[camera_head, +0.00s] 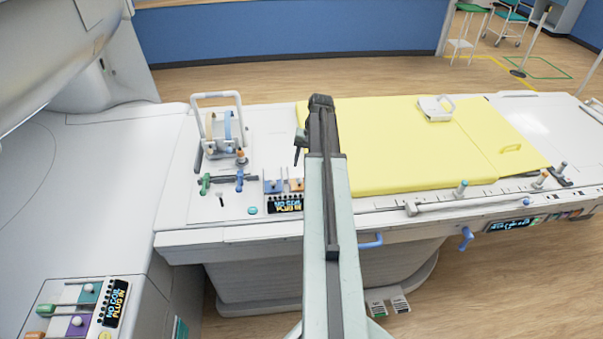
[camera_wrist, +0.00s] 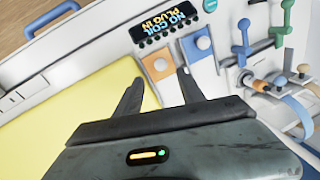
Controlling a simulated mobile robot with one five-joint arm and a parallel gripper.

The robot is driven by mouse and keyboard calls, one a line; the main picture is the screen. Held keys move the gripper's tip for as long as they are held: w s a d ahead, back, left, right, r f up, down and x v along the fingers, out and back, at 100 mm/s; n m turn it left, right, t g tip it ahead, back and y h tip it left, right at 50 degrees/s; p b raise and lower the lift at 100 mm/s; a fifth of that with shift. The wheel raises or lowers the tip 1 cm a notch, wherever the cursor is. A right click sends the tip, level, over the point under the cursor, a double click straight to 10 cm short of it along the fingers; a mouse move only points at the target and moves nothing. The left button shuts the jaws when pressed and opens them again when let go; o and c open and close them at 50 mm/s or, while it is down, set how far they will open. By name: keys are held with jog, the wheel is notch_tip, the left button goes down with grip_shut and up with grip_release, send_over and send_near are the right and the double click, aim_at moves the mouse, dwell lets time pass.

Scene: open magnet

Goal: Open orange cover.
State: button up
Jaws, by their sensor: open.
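The orange cover (camera_wrist: 153,63) is a small flap with a round grey spot, on the white panel below a lit display reading "NO COIL PLUG IN" (camera_wrist: 167,20). A matching blue cover (camera_wrist: 205,55) sits beside it. In the head view, the orange cover (camera_head: 297,185) is partly hidden by my arm. My gripper (camera_wrist: 159,76) is open, its two dark fingers spread apart in the wrist view. The orange cover shows between and beyond the fingertips; I cannot tell the exact gap. In the head view, a dark finger of my gripper (camera_head: 299,148) shows above the panel.
Blue and green levers (camera_head: 222,181) and a wheel-like coil holder (camera_head: 222,130) stand left of the covers. A yellow mattress (camera_head: 390,150) lies to the right. Another cover panel (camera_head: 75,310) is at lower left.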

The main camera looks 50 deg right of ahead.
aim_at(300, 178)
jog(key=f+b, duration=0.2)
jog(key=w+f+b, duration=0.1)
jog(key=f+b, duration=0.2)
jog(key=a+f+b, duration=0.1)
jog(key=f+b, duration=0.2)
jog(key=shift+w, duration=0.15)
jog(key=shift+r, duration=0.1)
grip_shut()
dwell(1.1)
